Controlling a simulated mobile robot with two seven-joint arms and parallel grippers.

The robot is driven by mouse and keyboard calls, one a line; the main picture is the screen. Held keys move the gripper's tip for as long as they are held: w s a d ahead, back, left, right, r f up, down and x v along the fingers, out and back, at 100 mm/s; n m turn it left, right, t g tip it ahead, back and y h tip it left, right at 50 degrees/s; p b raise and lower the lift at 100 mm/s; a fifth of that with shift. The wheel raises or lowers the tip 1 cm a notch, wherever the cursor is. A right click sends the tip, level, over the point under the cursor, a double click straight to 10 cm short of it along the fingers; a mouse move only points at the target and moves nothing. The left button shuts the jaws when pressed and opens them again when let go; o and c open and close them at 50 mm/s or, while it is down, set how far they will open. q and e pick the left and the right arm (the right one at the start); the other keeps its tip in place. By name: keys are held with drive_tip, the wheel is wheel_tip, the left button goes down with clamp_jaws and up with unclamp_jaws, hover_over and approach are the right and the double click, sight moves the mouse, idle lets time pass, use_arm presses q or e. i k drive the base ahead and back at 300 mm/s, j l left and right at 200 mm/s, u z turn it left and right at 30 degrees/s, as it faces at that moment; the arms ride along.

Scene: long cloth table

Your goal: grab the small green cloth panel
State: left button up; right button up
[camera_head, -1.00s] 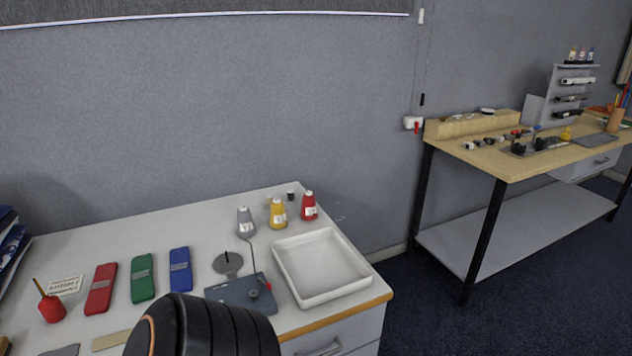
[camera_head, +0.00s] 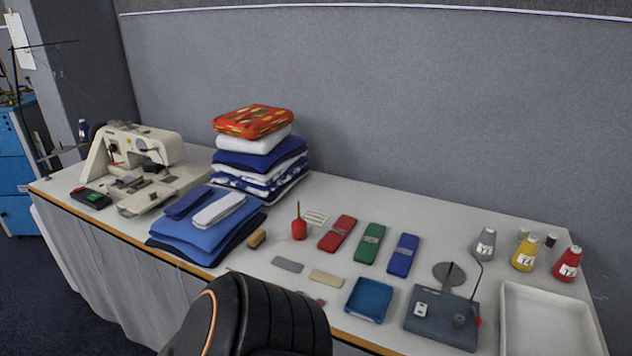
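The small green cloth panel (camera_head: 370,243) lies flat on the table, between a red panel (camera_head: 337,232) on its left and a blue panel (camera_head: 403,254) on its right. Each has a greyish label across its middle. Nothing covers the green panel. A black rounded part of my own body fills the bottom middle of the view, below and apart from the panels. Neither of my grippers shows in the view.
On the long table (camera_head: 420,215) stand a sewing machine (camera_head: 135,160), a tall stack of folded cloth (camera_head: 258,160), blue folded cloths (camera_head: 205,225), a blue tray (camera_head: 369,299), a dark grey device (camera_head: 440,318), a white tray (camera_head: 545,325) and thread cones (camera_head: 523,254). A red pot (camera_head: 299,229) stands left of the red panel.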

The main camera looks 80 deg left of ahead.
sight(365, 253)
drive_tip(key=u, duration=1.55)
